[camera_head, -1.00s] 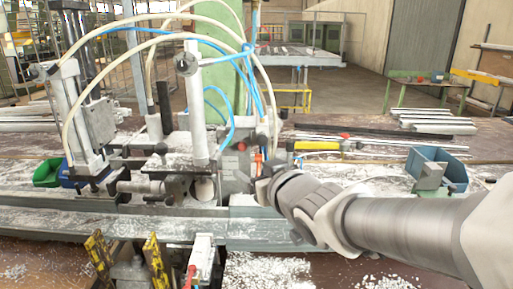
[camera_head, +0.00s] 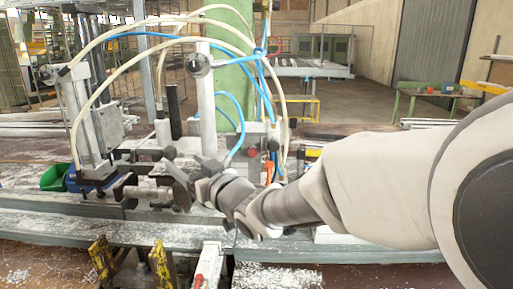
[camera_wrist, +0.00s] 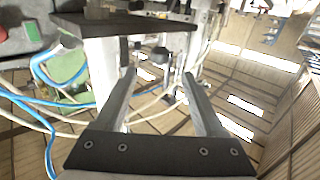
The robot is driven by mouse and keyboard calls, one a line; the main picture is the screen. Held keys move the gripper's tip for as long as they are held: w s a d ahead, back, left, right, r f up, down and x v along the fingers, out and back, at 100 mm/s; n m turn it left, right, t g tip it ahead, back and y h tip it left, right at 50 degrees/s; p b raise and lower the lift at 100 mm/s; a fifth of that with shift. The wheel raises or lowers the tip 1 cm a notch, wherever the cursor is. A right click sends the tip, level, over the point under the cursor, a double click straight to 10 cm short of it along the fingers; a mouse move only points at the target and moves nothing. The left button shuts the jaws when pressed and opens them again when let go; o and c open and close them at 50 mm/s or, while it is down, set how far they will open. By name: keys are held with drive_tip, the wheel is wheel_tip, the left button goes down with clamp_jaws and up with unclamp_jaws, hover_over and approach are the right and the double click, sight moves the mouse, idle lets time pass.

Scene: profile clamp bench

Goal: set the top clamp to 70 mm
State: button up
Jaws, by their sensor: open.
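The clamp unit on the bench carries an upright white cylinder (camera_head: 207,110) with a round fitting (camera_head: 198,65) at its top, in the head view. I cannot tell for sure which part is the top clamp's setting, and no millimetre scale is readable. My gripper (camera_head: 178,172) is at the front of the unit, low beside its dark metal parts. In the wrist view my gripper (camera_wrist: 158,73) has its two fingers spread apart. A small dark knob (camera_wrist: 160,55) shows between and beyond the fingertips, apart from them. A dark plate (camera_wrist: 120,24) lies above the left finger.
Blue and cream hoses (camera_head: 262,75) loop around the unit. A second upright cylinder assembly (camera_head: 85,120) stands at left, with a green bin (camera_head: 54,175) beside it. Yellow clamps (camera_head: 103,262) stand at the front edge. My arm covers the bench's right side.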

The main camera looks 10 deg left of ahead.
sight(173, 154)
drive_tip(key=x, duration=0.9)
drive_tip(key=shift+w+a, duration=0.1)
drive_tip(key=shift+a, duration=0.1)
clamp_jaws()
idle(1.1)
